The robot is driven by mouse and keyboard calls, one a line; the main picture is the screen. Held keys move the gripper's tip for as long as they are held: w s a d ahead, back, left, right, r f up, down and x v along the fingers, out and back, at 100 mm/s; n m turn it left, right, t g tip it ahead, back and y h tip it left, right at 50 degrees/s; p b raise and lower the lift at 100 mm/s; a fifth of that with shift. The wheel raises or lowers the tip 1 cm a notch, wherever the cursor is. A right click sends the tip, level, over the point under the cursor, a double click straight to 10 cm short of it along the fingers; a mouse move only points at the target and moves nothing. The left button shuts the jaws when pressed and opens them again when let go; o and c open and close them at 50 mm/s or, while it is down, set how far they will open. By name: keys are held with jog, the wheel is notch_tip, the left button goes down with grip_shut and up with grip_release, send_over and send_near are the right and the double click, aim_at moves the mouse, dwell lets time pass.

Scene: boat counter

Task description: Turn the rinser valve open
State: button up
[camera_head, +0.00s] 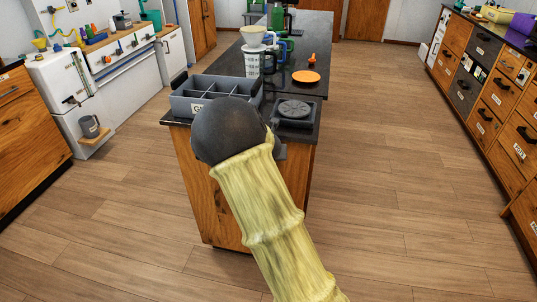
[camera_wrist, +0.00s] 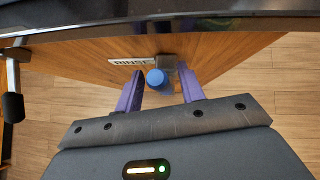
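The rinser valve shows in the wrist view as a blue round knob (camera_wrist: 155,77) on a grey fitting on the wooden counter front. A white label reading "RINSE" (camera_wrist: 130,61) is just left of it. My gripper (camera_wrist: 161,71) is open, with one purple finger on each side of the knob. Gaps show between the knob and both fingers, wider on the right. In the head view my arm hides the knob and the fingers. A grey square unit with a round top (camera_head: 295,109), perhaps the rinser, sits on the counter above.
A grey divided tray (camera_head: 215,92) stands left of the square unit on the dark countertop (camera_head: 310,55). An orange disc (camera_head: 306,77), a small orange bottle (camera_head: 312,60) and a white patterned container (camera_head: 252,63) are farther back. Wooden floor is clear on both sides.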

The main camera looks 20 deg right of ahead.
jog(key=v, duration=1.7)
jog(key=shift+p, duration=0.35)
jog(key=shift+s, duration=0.15)
jog(key=s+f+m+g+y, duration=0.1)
jog(key=s+f+m+g, duration=0.15)
jog(key=s+m, duration=0.65)
jog(key=s+a+f+m+g+y, duration=0.15)
jog(key=s+f+m, duration=0.25)
jog(key=m, duration=0.9)
jog(key=s+f+m+g, duration=0.25)
jog(key=s+m, duration=0.45)
jog(key=m, duration=0.4)
notch_tip(320, 180, up, 17)
jog(key=p, duration=1.6)
jog(key=shift+p, duration=0.4)
